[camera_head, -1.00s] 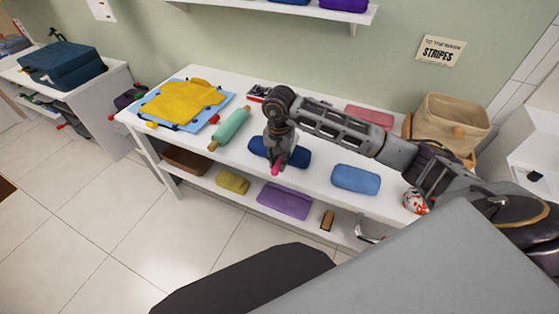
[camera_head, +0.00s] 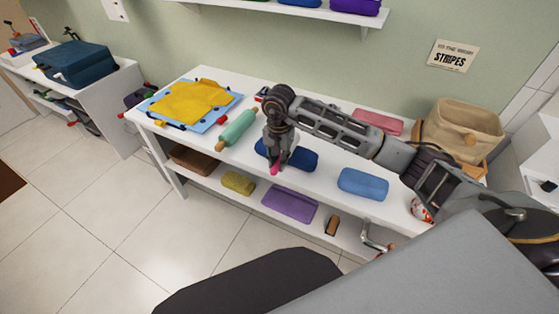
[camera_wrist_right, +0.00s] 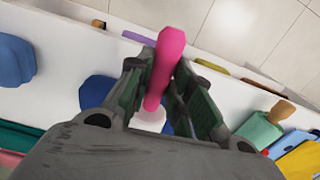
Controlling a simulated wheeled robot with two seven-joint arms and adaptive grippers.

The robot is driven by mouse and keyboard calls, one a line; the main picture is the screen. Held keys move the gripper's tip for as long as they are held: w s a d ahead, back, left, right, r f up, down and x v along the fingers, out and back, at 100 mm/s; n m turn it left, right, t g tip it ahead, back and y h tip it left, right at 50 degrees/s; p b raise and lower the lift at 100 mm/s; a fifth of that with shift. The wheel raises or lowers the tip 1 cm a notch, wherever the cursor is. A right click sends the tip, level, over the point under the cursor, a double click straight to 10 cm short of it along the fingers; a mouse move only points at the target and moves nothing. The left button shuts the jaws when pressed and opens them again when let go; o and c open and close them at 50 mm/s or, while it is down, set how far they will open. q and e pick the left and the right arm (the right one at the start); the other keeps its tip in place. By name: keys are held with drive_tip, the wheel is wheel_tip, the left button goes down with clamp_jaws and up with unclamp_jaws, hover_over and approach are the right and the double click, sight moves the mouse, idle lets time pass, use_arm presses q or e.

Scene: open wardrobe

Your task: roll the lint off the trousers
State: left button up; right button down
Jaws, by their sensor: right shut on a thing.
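My right gripper (camera_head: 280,160) is shut on a pink-handled tool (camera_head: 275,170), which looks like the lint roller. In the right wrist view the pink handle (camera_wrist_right: 168,55) sticks out between the fingers, with a whitish part (camera_wrist_right: 149,120) behind it. The gripper is over the front of the white bench, before a folded dark blue cloth (camera_head: 303,159). A yellow garment (camera_head: 195,101), possibly the trousers, lies spread on a light blue board (camera_head: 228,104) at the bench's left end, apart from the gripper. My left gripper is out of view.
A teal rolling pin (camera_head: 238,129) lies between the gripper and the yellow garment. A folded light blue cloth (camera_head: 363,184), a red cloth (camera_head: 378,122) and a beige basket (camera_head: 462,128) are to the right. The lower shelf holds a purple cloth (camera_head: 290,203).

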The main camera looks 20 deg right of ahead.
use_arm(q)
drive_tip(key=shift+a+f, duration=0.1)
use_arm(e)
drive_tip(key=shift+w+a, duration=0.1)
drive_tip(key=shift+w, duration=0.05)
use_arm(q)
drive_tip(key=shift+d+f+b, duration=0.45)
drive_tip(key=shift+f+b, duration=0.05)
drive_tip(key=shift+b, duration=0.1)
use_arm(e)
drive_tip(key=shift+w+a+f, duration=0.15)
drive_tip(key=shift+w+a, duration=0.55)
drive_tip(key=shift+w+a, duration=0.15)
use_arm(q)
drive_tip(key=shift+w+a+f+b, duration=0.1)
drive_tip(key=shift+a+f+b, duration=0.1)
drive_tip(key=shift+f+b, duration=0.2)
use_arm(e)
drive_tip(key=shift+w+a, duration=0.75)
drive_tip(key=shift+w, duration=0.1)
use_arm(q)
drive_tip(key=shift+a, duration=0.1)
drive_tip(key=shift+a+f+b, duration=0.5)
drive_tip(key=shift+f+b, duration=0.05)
use_arm(e)
drive_tip(key=shift+w+a, duration=0.85)
